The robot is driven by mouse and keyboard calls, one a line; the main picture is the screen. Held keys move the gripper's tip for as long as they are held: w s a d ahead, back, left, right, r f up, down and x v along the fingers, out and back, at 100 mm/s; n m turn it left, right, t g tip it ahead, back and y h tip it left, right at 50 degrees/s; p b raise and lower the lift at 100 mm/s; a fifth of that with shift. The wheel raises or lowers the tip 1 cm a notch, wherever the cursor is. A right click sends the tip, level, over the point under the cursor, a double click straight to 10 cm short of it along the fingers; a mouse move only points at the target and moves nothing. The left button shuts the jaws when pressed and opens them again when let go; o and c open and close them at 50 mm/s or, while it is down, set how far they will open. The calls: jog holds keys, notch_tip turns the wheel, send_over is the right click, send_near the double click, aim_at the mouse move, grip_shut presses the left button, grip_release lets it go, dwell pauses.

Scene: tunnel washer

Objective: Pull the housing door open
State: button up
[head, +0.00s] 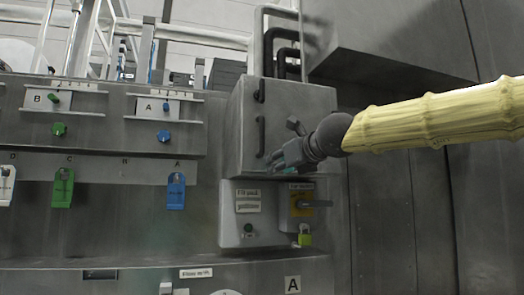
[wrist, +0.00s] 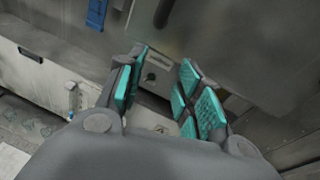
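The housing (head: 290,105) is a grey metal box in the middle of the head view. Its door looks closed. A short black bar (head: 259,90) and a longer black bar (head: 260,136) stand upright near its left edge, and a dark latch-like part (head: 295,126) sits on its front. My gripper (head: 280,163) is in front of the housing's lower part, right of the longer bar's lower end. In the wrist view my gripper (wrist: 167,78) is open, with teal pads apart and nothing between them. A dark bar end (wrist: 163,12) shows beyond the fingertips. Contact cannot be told.
Below the housing are a labelled switch box (head: 248,230) and a yellow rotary switch (head: 304,203) with a padlock (head: 305,239). Blue tag A (head: 176,192) hangs to the left and shows in the wrist view (wrist: 97,14). A large grey casing (head: 395,50) overhangs at upper right.

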jog(key=m+t+y, duration=0.1)
send_near(263, 132)
jog(key=p+x, duration=0.3)
jog(key=x, duration=0.7)
jog(key=shift+w+a+p, duration=0.15)
jog(key=shift+w+p, duration=0.15)
jog(key=shift+w, duration=0.1)
grip_shut()
